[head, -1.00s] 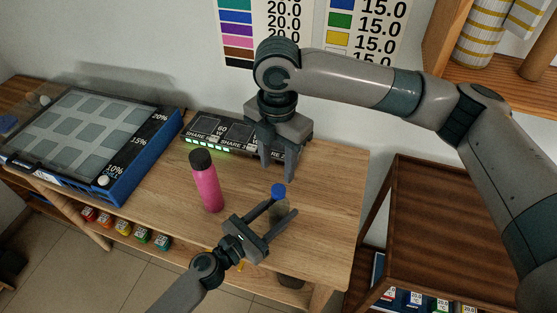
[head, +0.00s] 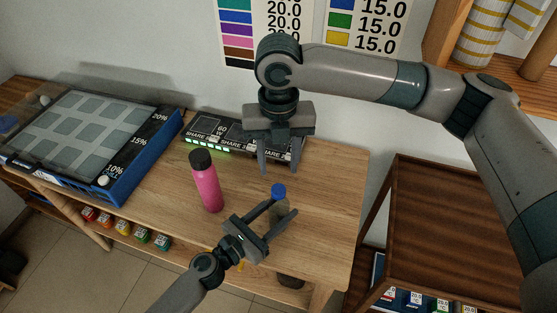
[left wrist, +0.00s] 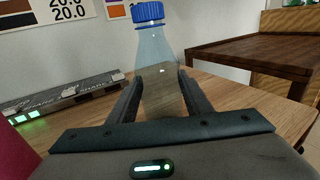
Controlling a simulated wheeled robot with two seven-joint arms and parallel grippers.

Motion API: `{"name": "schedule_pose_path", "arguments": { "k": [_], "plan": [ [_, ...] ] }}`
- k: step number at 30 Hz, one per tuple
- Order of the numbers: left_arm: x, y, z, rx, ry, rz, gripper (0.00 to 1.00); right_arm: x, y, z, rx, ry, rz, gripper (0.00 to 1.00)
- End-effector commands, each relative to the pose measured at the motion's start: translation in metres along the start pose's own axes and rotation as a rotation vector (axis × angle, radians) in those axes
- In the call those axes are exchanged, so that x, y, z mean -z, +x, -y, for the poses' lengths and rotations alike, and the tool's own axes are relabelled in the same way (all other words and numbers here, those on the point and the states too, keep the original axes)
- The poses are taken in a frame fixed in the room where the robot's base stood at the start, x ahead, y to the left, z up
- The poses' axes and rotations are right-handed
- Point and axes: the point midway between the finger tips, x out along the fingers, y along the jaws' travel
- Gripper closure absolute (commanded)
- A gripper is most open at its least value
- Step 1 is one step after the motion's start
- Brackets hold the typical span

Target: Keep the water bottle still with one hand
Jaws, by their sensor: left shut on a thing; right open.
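The water bottle (left wrist: 158,58) is clear with a blue cap and stands upright between the fingers of my left gripper (left wrist: 160,98) in the left wrist view. In the head view its blue cap (head: 278,190) shows at the fingertips of my left gripper (head: 281,216), which is shut on the bottle. The lower part of the bottle is hidden by the gripper body. My right gripper (head: 282,170) is open and empty, pointing down above the table, behind the bottle and apart from it.
A pink bottle (head: 207,185) with a black cap stands left of the water bottle on the wooden table (head: 325,220). A dark panel with green lights (head: 215,135) lies at the back by the wall. A blue-sided grid tray (head: 150,150) is at the left. A brown shelf (head: 445,220) stands at the right.

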Motion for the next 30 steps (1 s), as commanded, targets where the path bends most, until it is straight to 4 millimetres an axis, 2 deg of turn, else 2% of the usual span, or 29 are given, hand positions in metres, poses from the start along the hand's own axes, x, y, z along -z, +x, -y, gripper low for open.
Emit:
{"name": "schedule_pose_path", "arguments": {
  "k": [8, 24, 30],
  "plan": [
    [0.000, 0.000, 0.000, 0.000, 0.000, 0.000, 1.00, 0.000, 0.009, 0.000, 0.001, 0.002, -0.002, 0.58],
    [0.000, 0.000, 0.000, 0.000, 0.000, 0.000, 1.00, 0.000, 0.070, 0.000, 0.000, 0.003, -0.002, 0.58],
    [0.000, 0.000, 0.000, 0.000, 0.000, 0.000, 1.00, 0.000, 0.080, 0.000, 0.000, 0.002, 0.000, 0.58]
  ]
}}
